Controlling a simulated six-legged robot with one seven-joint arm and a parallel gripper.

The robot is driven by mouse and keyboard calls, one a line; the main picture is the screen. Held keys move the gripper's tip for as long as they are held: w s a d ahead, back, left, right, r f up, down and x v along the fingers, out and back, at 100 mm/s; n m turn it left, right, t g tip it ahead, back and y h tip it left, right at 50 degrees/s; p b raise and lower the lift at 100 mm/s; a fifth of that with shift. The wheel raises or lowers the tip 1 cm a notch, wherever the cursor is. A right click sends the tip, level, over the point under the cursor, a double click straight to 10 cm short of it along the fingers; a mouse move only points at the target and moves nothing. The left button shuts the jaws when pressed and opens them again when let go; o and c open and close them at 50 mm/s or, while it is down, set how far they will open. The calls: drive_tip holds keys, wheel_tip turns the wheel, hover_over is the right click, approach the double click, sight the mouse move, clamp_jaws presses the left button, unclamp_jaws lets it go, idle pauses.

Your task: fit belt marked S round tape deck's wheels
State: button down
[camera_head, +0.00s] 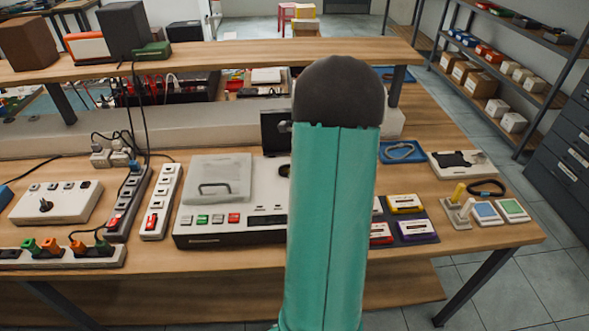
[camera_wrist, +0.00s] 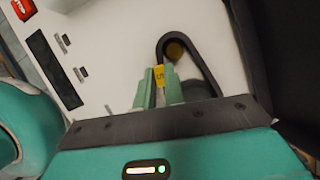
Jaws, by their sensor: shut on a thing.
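The tape deck (camera_head: 230,239) is a pale box with a dark front on the bench in the head view; my arm hides its right part. Its pale top (camera_wrist: 115,35) fills much of the wrist view. My gripper (camera_wrist: 160,82) is shut on the yellow tag (camera_wrist: 160,75) of a black belt (camera_wrist: 207,70); the tag's mark looks like an S. The belt's far bend curves around a brass-coloured wheel (camera_wrist: 176,50). I cannot tell whether it sits against the wheel or above it.
A translucent cover with a handle (camera_head: 217,180) lies on the deck's left. A dark upright panel (camera_head: 275,132) stands behind it. A blue tray with a pale loop (camera_head: 402,151), another dark loop (camera_head: 487,188) and several cassettes (camera_head: 405,203) lie to the right. Power strips (camera_head: 160,203) stand left.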

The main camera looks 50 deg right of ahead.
drive_tip(key=c, duration=1.4)
unclamp_jaws()
drive_tip(key=w+a+r+v, duration=0.1)
drive_tip(key=w+v, duration=0.1)
drive_tip(key=v, duration=1.7)
drive_tip(key=shift+a+r, duration=0.1)
